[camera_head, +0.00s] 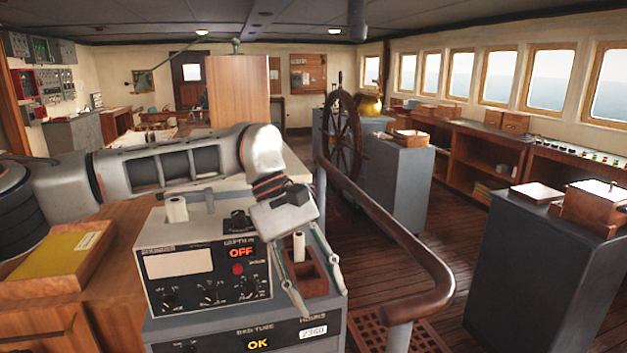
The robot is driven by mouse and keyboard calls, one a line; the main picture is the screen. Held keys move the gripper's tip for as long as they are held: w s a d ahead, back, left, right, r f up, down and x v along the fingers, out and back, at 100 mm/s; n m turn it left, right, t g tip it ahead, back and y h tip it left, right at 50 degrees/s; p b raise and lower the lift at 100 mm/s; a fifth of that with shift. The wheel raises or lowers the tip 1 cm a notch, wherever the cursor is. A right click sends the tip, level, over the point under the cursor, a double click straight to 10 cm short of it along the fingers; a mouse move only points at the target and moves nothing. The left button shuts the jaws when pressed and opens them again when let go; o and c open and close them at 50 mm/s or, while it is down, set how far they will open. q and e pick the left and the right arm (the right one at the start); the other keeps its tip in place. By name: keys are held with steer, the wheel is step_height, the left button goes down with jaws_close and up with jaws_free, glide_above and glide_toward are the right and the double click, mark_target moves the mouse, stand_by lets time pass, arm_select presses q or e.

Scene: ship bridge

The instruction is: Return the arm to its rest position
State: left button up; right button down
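My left arm comes in from the left and reaches across a grey instrument console (325,325). My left gripper (320,300) points down at the console's right end. Its two fingers are spread apart, one at each side of a small wooden holder (311,283). A white cylinder (299,247) stands upright at the holder, between the fingers in this view. I cannot tell whether a finger touches either; no grip on them shows. My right gripper is not in view.
A wooden tray (60,262) with a yellow pad lies left. A curved handrail (390,235) runs close by on the right. Beyond it are open floor and a dark cabinet (535,265).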

arm_select(q)
steer(key=s+d+n+g+h, duration=0.1)
steer(key=s+d+n+h, duration=0.3)
steer(key=d+n+h, duration=0.3)
steer(key=s+d+n+g+h, duration=0.2)
steer(key=s+d+n+h, duration=0.3)
steer(key=d+h, duration=0.3)
steer(key=w+a+f+n+t, duration=0.45)
steer(key=n+t, duration=0.45)
steer(key=n, duration=0.4)
steer(key=w+a+f+n+t, duration=0.3)
steer(key=w+n+t, duration=0.3)
steer(key=n+t, duration=0.5)
steer(key=w+a+f+n+t+y, duration=0.1)
steer(key=a+f+n+t+y, duration=0.2)
steer(key=a+f+n+y, duration=0.75)
steer(key=s+a+f+n+g+y, duration=0.2)
steer(key=s+a+f+n, duration=0.3)
steer(key=f, duration=0.4)
steer(key=s+a+f+n+g+y, duration=0.1)
steer(key=s+a+f+n+y, duration=0.2)
steer(key=s+a+f+n, duration=0.3)
steer(key=s+a+f+n+g+y, duration=0.2)
steer(key=s+a+f+n, duration=0.4)
steer(key=f, duration=0.8)
steer(key=s+a, duration=0.2)
steer(key=a, duration=0.1)
steer(key=shift+s+g, duration=0.25)
steer(key=shift+g, duration=0.05)
